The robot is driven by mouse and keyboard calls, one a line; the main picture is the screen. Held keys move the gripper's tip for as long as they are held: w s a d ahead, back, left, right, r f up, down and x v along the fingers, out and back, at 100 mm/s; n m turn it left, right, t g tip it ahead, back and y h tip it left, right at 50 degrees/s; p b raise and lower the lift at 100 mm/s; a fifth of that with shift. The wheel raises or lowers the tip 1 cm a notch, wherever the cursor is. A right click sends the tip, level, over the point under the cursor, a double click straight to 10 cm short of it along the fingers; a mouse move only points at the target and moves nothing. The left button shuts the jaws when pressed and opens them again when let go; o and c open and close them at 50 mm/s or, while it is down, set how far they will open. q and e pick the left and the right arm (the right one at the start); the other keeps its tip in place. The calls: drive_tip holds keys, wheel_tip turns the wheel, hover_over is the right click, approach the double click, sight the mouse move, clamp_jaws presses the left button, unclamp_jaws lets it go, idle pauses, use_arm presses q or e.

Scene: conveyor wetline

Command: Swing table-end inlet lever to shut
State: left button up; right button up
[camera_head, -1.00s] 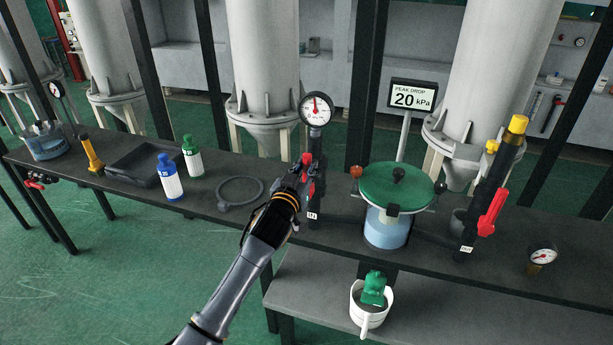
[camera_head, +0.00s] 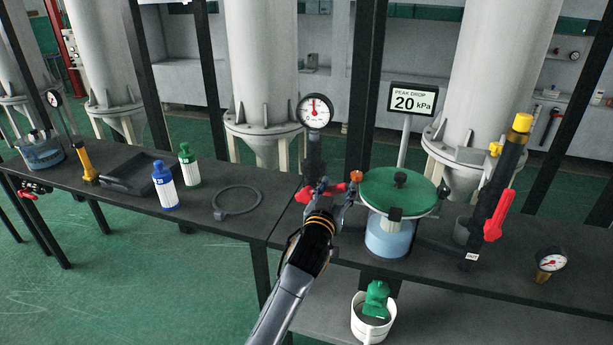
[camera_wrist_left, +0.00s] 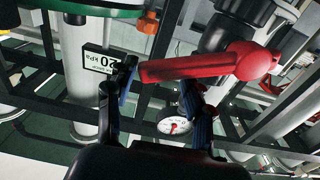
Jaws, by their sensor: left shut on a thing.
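The red inlet lever (camera_head: 307,194) sits on the dark upright pipe (camera_head: 314,168) under the round gauge (camera_head: 315,111). The lever lies about level, across the pipe, with its handle pointing right. My left gripper (camera_head: 339,195) is shut on the handle in front of the pipe. In the left wrist view the red lever (camera_wrist_left: 200,67) passes by the blue-padded fingers of the left gripper (camera_wrist_left: 158,95). The pipe's lower part is hidden behind my gripper. My right gripper is not in view.
Right of the gripper, close by, stands a green-lidded vessel (camera_head: 398,190) with an orange knob (camera_head: 356,177). Another pipe with a red lever (camera_head: 498,215) stands further right. A display (camera_head: 413,99) reads 20 kPa.

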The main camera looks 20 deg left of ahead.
use_arm(q)
drive_tip(key=f, duration=0.3)
drive_tip(key=shift+d+f+g+b, duration=0.25)
drive_tip(key=shift+f+g+b, duration=0.05)
drive_tip(key=shift+c, duration=1)
drive_tip(key=o, duration=0.8)
drive_tip(key=shift+r, duration=0.25)
drive_tip(key=s+p, duration=0.1)
drive_tip(key=s, duration=0.1)
drive_tip(key=s+a+p, duration=0.1)
drive_tip(key=s+p, duration=0.2)
drive_tip(key=s, duration=0.2)
drive_tip(key=shift+a+r, duration=0.2)
drive_tip(key=shift+r, duration=0.15)
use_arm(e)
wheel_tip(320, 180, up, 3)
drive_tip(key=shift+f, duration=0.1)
